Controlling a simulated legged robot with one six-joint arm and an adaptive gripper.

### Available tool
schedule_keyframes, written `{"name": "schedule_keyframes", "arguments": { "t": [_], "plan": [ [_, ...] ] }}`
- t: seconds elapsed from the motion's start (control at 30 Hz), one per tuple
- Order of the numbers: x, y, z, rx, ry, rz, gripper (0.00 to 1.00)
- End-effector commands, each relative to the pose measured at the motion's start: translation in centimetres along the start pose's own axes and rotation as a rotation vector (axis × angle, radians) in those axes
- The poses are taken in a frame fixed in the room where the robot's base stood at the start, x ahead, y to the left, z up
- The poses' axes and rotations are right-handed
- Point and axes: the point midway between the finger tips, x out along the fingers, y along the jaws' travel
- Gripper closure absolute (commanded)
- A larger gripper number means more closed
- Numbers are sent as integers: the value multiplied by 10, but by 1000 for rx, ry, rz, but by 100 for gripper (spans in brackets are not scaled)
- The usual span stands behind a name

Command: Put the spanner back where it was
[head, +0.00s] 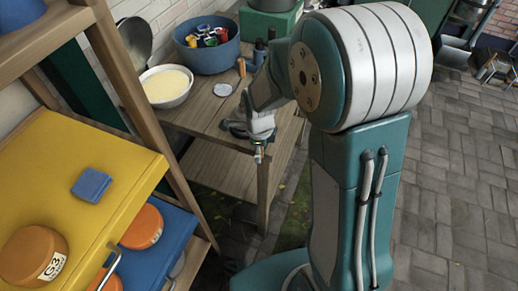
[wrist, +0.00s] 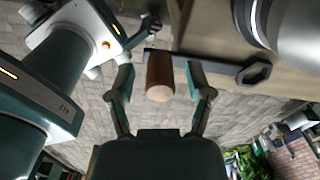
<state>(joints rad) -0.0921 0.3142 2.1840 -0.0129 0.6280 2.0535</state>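My gripper (wrist: 162,82) shows its two fingers spread in the wrist view, with gaps on both sides of a brown wooden cylinder (wrist: 158,72) that lies between them in the picture. I see no finger touching it. A dark grey spanner (wrist: 225,68) with a hexagonal ring end shows behind the right finger, along the table edge. In the head view my gripper (head: 257,145) is at the front right corner of the wooden table (head: 205,118). I cannot make out the spanner clearly there.
The table holds a white bowl (head: 166,86), a blue tub (head: 208,58) of coloured items and an upright brown-handled item (head: 241,68). Paved floor (head: 445,180) is free at right.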

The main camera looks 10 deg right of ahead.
Motion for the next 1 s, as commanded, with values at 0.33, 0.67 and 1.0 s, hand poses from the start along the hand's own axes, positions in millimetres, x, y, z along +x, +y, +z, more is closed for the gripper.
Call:
{"name": "schedule_keyframes", "arguments": {
  "t": [0.33, 0.67, 1.0],
  "plan": [
    [-10, -1, 0, 0, -2, -4, 33],
    [-76, -1, 0, 0, -3, -6, 33],
    [-120, 0, 0, -1, -1, -1, 33]
  ]
}}
